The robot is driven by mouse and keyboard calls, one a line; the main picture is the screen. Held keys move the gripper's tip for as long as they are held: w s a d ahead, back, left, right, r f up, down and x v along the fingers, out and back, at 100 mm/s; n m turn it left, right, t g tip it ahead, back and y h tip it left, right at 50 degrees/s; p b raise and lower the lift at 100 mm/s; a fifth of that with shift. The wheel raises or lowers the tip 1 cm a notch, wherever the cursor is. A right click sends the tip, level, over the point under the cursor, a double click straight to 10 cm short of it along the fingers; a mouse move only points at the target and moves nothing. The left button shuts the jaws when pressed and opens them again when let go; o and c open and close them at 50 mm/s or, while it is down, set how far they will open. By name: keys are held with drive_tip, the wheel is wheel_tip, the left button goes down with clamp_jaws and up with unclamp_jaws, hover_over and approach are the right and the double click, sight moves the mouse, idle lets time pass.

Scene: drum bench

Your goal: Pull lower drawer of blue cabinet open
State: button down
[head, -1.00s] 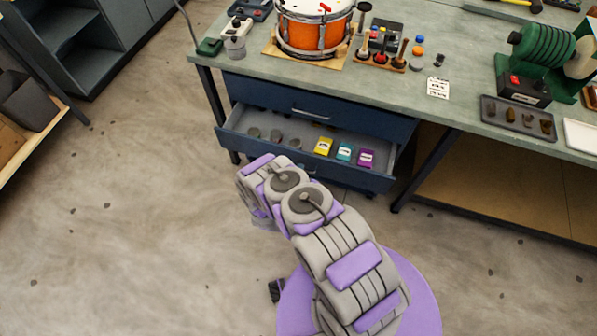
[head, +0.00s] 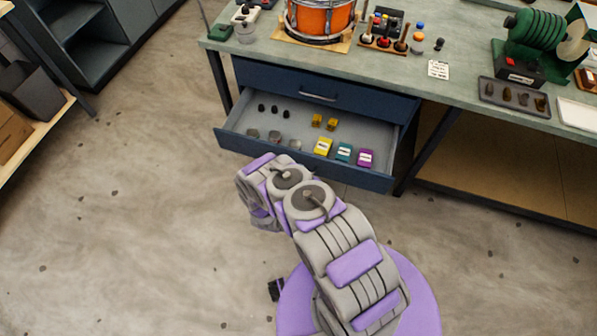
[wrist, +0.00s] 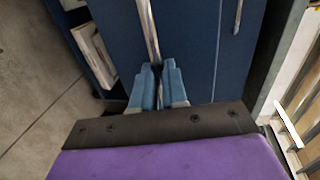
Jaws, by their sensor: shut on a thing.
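The blue cabinet (head: 270,78) stands under the workbench. Its lower drawer (head: 372,180) is pulled well out, showing its grey inside. Its upper drawer is closed. In the wrist view the lower drawer's metal bar handle (wrist: 150,30) runs down between the blue fingertips of my gripper (wrist: 158,85). My gripper is shut on this handle, close against the blue drawer front (wrist: 190,45). In the head view my arm hides the gripper and the handle.
Several small parts and yellow, teal (head: 344,152) and purple (head: 366,158) boxes lie in the drawer. The workbench (head: 405,85) above holds an orange drum (head: 320,18) and tools. A dark table leg (head: 425,150) stands right of the drawer. The floor (head: 130,240) at left is clear.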

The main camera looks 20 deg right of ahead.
drive_tip(key=c, duration=1.4)
unclamp_jaws()
drive_tip(key=shift+f, duration=0.25)
drive_tip(key=shift+o, duration=1.2)
drive_tip(key=shift+d+r, duration=0.1)
drive_tip(key=shift+r, duration=0.05)
drive_tip(key=p+v, duration=0.1)
drive_tip(key=v, duration=1.6)
drive_tip(key=shift+p, duration=0.3)
drive_tip(key=shift+s, duration=0.1)
